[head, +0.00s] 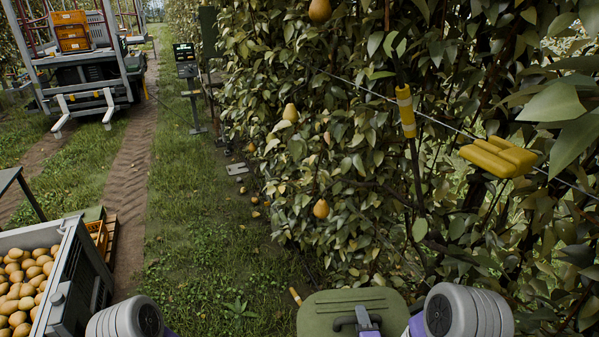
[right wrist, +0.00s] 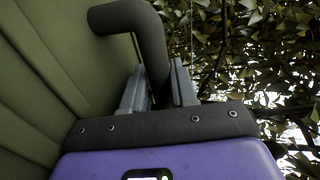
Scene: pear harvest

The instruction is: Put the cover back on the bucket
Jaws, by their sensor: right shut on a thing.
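The green cover (head: 318,312) shows at the bottom middle of the head view, with ribs on top and a dark handle (head: 345,323). My right gripper (head: 365,315) is shut on this handle. In the right wrist view the two grey fingers (right wrist: 158,88) stand on either side of the dark curved handle (right wrist: 128,17), and the green cover (right wrist: 50,75) fills the left side. I cannot make out the bucket in either view; anything under the cover is hidden. My left gripper is not in view; only part of that arm shows at the bottom left.
A grey crate (head: 75,268) of pears stands at the lower left. Pear foliage (head: 330,130) with a wire, hanging pears and yellow items fills the right. A cart (head: 88,75) with orange crates stands at the back left. The grass strip (head: 200,240) in the middle is mostly clear.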

